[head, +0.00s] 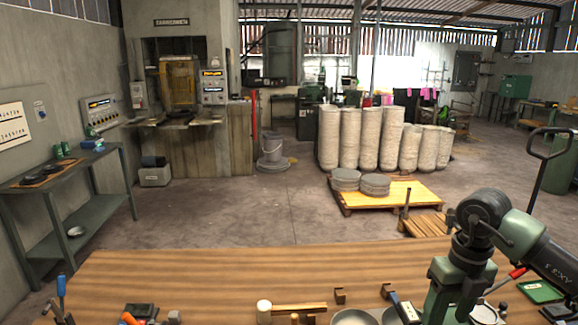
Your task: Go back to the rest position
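My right arm comes in from the right and bends down at a dark joint over the right part of the wooden table (200,262). Its green lower link runs down to the bottom edge of the head view, and its fingers do not show. No part of my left arm or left gripper is in view. A grey bowl (352,318) stands at the table's front edge, cut off by the picture's bottom edge. Another round metal dish (484,314) shows partly behind my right arm.
On the table are a wooden mallet (290,307), a blue-handled tool (61,290), a dark box (141,311) and a green box (540,291). The table's back middle is clear. Beyond it are a pallet (390,200) and a side bench (62,171).

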